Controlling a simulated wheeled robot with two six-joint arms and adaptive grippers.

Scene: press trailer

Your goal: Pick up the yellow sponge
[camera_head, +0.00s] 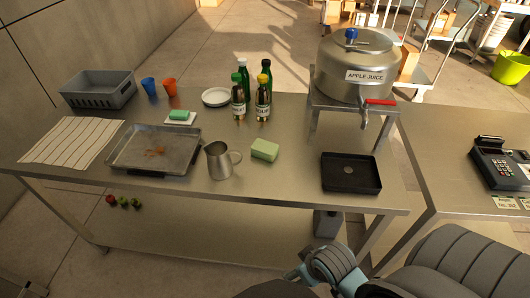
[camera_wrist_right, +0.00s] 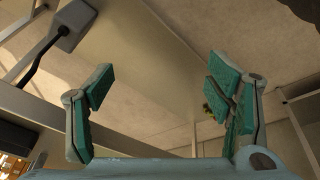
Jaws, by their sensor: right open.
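A pale green, block-shaped sponge (camera_head: 265,149) lies on the steel table between the metal jug and the black tray. A greener block (camera_head: 180,115) rests on a small white dish at the back left. No plainly yellow sponge shows. My right gripper (camera_wrist_right: 160,85) is open and empty in the right wrist view, its teal pads wide apart. In the head view my right arm is low at the bottom right, in front of the table and well away from the pale green sponge; its fingertips cannot be made out there. My left gripper is not in view.
The metal jug (camera_head: 220,160) stands just left of the pale green sponge. Bottles (camera_head: 263,98) stand behind it. The black tray (camera_head: 351,173) lies to its right, below the juice urn (camera_head: 353,68). A baking tray (camera_head: 154,149) lies left. The table's front strip (camera_head: 270,195) is clear.

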